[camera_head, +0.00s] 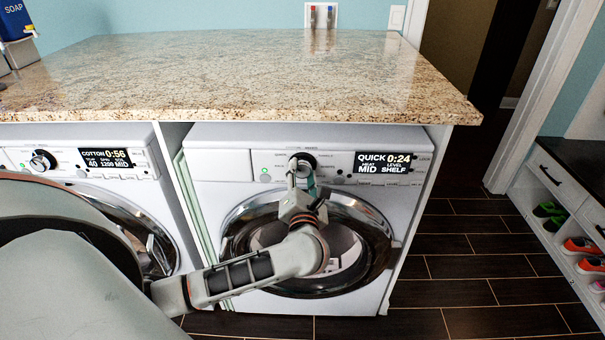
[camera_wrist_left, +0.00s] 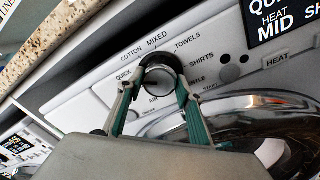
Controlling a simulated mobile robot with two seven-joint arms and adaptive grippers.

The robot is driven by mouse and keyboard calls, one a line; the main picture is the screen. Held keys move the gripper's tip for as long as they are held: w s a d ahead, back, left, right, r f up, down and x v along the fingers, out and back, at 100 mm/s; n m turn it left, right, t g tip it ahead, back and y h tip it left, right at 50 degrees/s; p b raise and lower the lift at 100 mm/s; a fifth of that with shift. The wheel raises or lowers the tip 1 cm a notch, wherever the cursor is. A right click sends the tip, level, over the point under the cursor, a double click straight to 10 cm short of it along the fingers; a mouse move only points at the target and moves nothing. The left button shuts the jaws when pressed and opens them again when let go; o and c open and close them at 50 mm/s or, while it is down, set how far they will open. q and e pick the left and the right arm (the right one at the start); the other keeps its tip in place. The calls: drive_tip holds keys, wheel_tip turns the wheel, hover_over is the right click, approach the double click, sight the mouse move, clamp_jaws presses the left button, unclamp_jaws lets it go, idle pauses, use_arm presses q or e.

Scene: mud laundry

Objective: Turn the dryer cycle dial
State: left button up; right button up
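The dryer (camera_head: 225,165) is the right-hand white machine; its display (camera_head: 384,162) reads QUICK 0:24, HEAT MID, LEVEL SHELF. Its cycle dial (camera_head: 303,159) is a silver knob with a black surround, on the upper panel. In the left wrist view the dial (camera_wrist_left: 160,76) has printed cycle names around it, such as COTTON, MIXED, TOWELS and SHIRTS. My left gripper (camera_head: 301,172) reaches up to the dial from below. In the wrist view its two green-padded fingers (camera_wrist_left: 158,92) are closed in on either side of the dial, apparently touching it. My right gripper is out of view.
A second washer-like machine (camera_head: 75,150) with its own dial stands at the left. A granite counter (camera_head: 250,75) overhangs both machines. The dryer's round door (camera_head: 375,240) lies below the panel, behind my left arm. Dark floor (camera_head: 460,260) is clear at the right, before a shoe shelf (camera_head: 545,190).

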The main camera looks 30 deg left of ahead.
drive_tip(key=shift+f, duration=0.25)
use_arm(q)
drive_tip(key=n+b, duration=0.4)
drive_tip(key=n, duration=0.1)
drive_tip(key=shift+f, duration=0.2)
drive_tip(key=shift+n+b, duration=0.75)
drive_tip(key=shift+n, duration=0.35)
drive_tip(key=n+b, duration=0.3)
drive_tip(key=shift+h, duration=0.3)
drive_tip(key=shift+f+n+b, duration=0.1)
drive_tip(key=shift+n+b, duration=0.25)
drive_tip(key=shift+n, duration=0.35)
drive_tip(key=shift+n+b, duration=0.85)
drive_tip(key=shift+n, duration=0.15)
drive_tip(key=shift+r+n+b, duration=0.2)
drive_tip(key=shift+n+b, duration=0.2)
drive_tip(key=shift+n, duration=0.1)
drive_tip(key=shift+r+n+b, duration=0.2)
drive_tip(key=shift+n+b, duration=0.15)
drive_tip(key=shift+n, duration=0.15)
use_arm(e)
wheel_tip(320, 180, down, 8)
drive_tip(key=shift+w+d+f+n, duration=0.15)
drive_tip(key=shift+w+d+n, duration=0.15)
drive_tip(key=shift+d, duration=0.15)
